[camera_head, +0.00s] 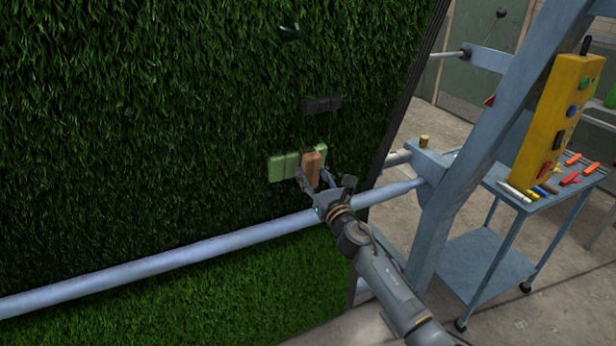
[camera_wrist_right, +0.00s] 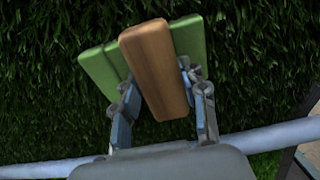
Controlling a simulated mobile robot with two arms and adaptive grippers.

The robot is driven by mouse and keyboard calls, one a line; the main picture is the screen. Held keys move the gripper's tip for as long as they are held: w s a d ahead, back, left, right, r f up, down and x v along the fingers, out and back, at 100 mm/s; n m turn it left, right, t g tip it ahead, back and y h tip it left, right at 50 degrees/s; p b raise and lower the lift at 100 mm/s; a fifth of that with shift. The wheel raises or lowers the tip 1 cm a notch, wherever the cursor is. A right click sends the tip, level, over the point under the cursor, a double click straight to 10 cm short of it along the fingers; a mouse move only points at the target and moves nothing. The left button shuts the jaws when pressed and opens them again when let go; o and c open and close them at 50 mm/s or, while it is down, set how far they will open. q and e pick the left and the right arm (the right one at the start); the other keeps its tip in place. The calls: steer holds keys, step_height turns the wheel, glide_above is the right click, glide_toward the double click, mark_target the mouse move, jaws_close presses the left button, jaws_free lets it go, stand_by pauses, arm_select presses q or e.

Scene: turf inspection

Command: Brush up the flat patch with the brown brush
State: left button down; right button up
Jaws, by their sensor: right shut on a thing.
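My right gripper (camera_head: 312,177) is shut on the brown brush (camera_head: 313,161), in front of the upright turf (camera_head: 150,120). In the right wrist view the brown brush (camera_wrist_right: 155,65) stands between the two fingers, slightly tilted, its smooth brown back facing the camera. Light green blocks (camera_head: 283,167) are right behind it; they also show in the right wrist view (camera_wrist_right: 100,70). I cannot tell whether the brush touches them or the turf. No flat patch stands out clearly in the grass; part of the turf is hidden behind the brush and gripper. My left gripper is not in view.
A blue-grey bar (camera_head: 180,256) crosses in front of the turf, just below my right gripper. A dark block (camera_head: 321,104) sits on the turf above. At right are a blue frame post (camera_head: 490,120), a yellow control box (camera_head: 556,125) and a tool cart (camera_head: 530,200).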

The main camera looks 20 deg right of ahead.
steer(key=shift+d+b, duration=0.8)
steer(key=shift+d, duration=2.3)
steer(key=shift+a+p, duration=0.45)
steer(key=shift+a, duration=2.65)
steer(key=shift+a+r, duration=0.15)
steer(key=shift+a, duration=1.95)
steer(key=shift+a, duration=0.15)
steer(key=shift+s+a+p, duration=0.1)
steer(key=shift+a+p, duration=0.2)
steer(key=shift+a, duration=0.5)
steer(key=shift+a, duration=0.1)
